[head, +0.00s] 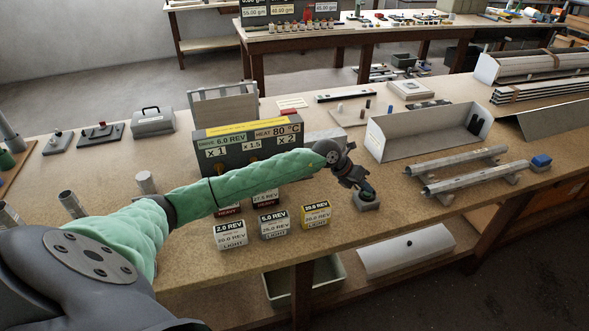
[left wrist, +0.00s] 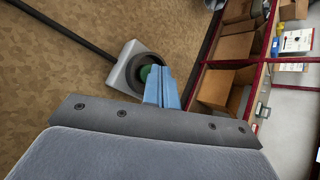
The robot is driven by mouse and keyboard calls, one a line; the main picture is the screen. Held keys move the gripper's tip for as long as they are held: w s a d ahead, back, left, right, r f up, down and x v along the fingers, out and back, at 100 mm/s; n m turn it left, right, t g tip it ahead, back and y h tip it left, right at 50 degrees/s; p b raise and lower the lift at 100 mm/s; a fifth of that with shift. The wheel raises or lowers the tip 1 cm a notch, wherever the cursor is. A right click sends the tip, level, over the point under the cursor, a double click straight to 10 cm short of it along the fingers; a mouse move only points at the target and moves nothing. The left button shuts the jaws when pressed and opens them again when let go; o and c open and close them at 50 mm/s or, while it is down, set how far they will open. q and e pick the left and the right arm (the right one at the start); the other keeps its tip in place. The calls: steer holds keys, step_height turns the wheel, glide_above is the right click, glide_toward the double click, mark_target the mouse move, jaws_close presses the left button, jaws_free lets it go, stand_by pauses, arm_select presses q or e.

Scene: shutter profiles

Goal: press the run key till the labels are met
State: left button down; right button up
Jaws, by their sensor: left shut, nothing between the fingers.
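The run key is a small grey box (head: 368,206) with a round green button, near the table's front edge. In the left wrist view its green button (left wrist: 146,73) sits in a dark ring. My left gripper (head: 366,192) is shut and empty, pointing down at the button. Its blue fingertips (left wrist: 160,78) partly cover the button; I cannot tell whether they press it. Label blocks stand left of the key: a 2.0 REV block (head: 230,235), a 6.0 REV block (head: 273,225) and a yellow-topped 20.0 REV block (head: 316,215). My right gripper is out of view.
A grey console (head: 233,158) behind my arm reads DRIVE 6.0 REV and HEAT 80 °C. Two darker HEAVY blocks are partly hidden by my arm. A long open tray (head: 400,148) and metal profiles (head: 465,178) lie to the right. A cable (left wrist: 65,32) leads from the key.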

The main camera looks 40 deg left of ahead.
mark_target(364, 193)
arm_select(q)
steer(key=shift+r, duration=0.1)
steer(key=shift+r+p, duration=1.2)
steer(key=shift+r, duration=1.7)
